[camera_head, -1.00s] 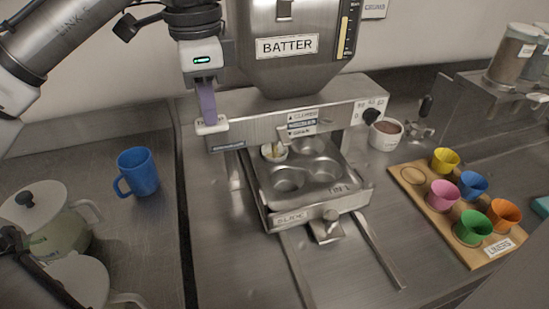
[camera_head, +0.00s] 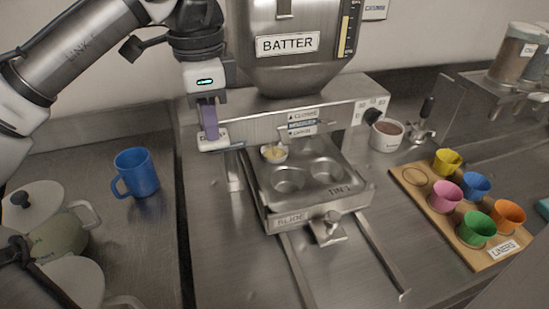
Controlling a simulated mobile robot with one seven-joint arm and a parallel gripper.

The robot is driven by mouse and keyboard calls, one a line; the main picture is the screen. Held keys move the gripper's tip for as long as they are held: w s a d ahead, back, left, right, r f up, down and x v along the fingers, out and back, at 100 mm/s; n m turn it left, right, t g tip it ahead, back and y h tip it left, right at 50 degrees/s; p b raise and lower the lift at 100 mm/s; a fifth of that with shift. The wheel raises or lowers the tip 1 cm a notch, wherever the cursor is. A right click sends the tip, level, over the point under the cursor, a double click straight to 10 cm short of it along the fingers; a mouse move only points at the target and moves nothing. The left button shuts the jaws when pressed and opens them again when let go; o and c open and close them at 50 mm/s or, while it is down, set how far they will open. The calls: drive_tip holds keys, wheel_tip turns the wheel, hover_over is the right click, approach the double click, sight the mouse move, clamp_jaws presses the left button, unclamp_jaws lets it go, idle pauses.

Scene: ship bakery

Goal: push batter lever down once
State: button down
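The steel batter dispenser (camera_head: 287,44) with its BATTER label stands at the top middle. Below it, a tin (camera_head: 328,193) with several cups rests on the slide (camera_head: 290,221). A pale liner (camera_head: 274,154) with something yellowish in it sits in the tin's far-left cup. My gripper (camera_head: 213,138) points down at the left end of the dispenser's front panel, its purple finger and pale tip low there. A thin dark bar (camera_head: 236,146), perhaps the batter lever, shows beside the tip; the tip hides most of it and I cannot tell if they touch. The finger gap is not visible.
A blue mug (camera_head: 137,173) and lidded pots (camera_head: 52,230) stand on the left. A wooden liner board (camera_head: 440,222) with several coloured cups lies on the right. The counter in front of the slide is clear.

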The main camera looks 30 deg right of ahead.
wheel_tip(320, 180, up, 8)
drive_tip(key=p, duration=0.9)
drive_tip(key=shift+f, duration=0.25)
idle(0.3)
idle(0.6)
wheel_tip(320, 180, up, 6)
drive_tip(key=shift+p, duration=0.9)
